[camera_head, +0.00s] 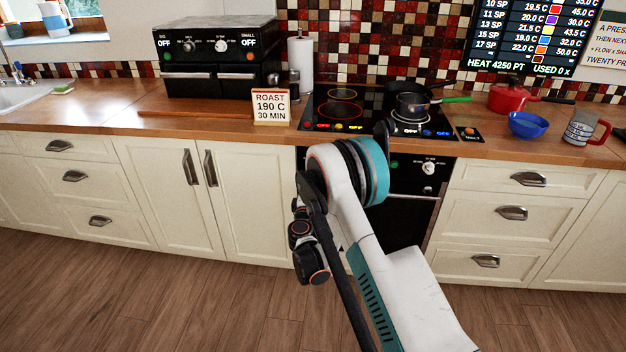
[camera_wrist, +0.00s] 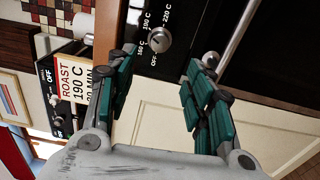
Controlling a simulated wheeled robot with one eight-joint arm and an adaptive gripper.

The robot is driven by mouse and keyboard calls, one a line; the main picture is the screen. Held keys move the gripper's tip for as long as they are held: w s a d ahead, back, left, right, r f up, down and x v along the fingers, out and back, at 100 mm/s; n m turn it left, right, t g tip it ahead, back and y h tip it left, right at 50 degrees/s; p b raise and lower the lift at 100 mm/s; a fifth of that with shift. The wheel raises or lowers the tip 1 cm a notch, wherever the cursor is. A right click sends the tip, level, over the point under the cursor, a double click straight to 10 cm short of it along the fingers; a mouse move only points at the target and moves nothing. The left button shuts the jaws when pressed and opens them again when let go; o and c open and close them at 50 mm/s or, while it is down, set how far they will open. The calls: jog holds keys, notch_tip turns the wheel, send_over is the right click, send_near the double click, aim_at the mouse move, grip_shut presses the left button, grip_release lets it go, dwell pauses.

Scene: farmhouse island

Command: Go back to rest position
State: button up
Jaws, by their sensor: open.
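My gripper (camera_wrist: 168,62) is open in the wrist view, with its two teal-padded fingers apart and nothing between them. It is in front of the built-in oven, whose dial (camera_wrist: 160,40) shows beyond the fingertips. In the head view my arm reaches forward over the floor to the oven front (camera_head: 408,205) below the hob. The fingers are mostly hidden there behind the wrist, so I cannot tell whether they touch the oven.
The counter (camera_head: 220,118) bears a small black oven (camera_head: 217,60), a roast sign (camera_head: 271,106), a paper towel roll (camera_head: 300,66), a hob with a pan (camera_head: 412,106), a red pot (camera_head: 508,97), a blue bowl (camera_head: 529,125) and a mug (camera_head: 583,128). The floor (camera_head: 130,290) at left is clear.

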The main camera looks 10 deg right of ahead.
jog(key=shift+s, duration=0.1)
jog(key=s+d+r+m+g, duration=0.3)
jog(key=s+d+r+m, duration=0.15)
jog(key=s+r, duration=0.5)
jog(key=s+d+r+m+g, duration=0.35)
jog(key=s+r+m, duration=0.2)
jog(key=r, duration=0.75)
jog(key=s+a+m+g+y, duration=0.2)
jog(key=s, duration=1.5)
jog(key=s+a+f+m+g+y, duration=0.1)
jog(key=s+a+m+y, duration=0.1)
jog(key=s, duration=1.5)
jog(key=shift+s+a+m+g+y, duration=0.15)
jog(key=shift+s+m+g+y, duration=0.2)
jog(key=shift+y, duration=0.45)
